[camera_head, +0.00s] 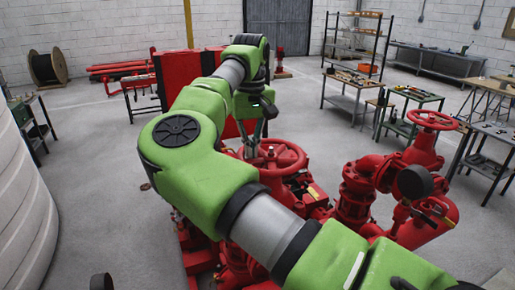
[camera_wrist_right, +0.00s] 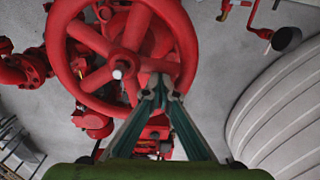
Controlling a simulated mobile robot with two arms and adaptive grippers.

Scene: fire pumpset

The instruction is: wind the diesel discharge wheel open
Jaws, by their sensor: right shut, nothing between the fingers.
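A red spoked handwheel (camera_head: 291,157) lies roughly level on red pipework in the middle of the head view. It fills the upper left of the wrist view (camera_wrist_right: 123,62), with a pale stem end at its hub. My right gripper (camera_head: 252,143) points down at the left side of this wheel. In the wrist view my right gripper's (camera_wrist_right: 161,94) fingertips are together, overlapping the wheel's lower right rim and spoke area, with nothing held between them. I cannot tell whether they touch the wheel. My arm hides part of the wheel's surroundings. My left gripper is not in view.
A second red handwheel (camera_head: 433,120) tops the valve and pipes on the right. A large white ribbed tank (camera_head: 22,210) stands at the left. A red cabinet (camera_head: 180,78) is behind my arm. Tool tables (camera_head: 413,93) stand back right. Grey floor (camera_head: 95,160) is open at left.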

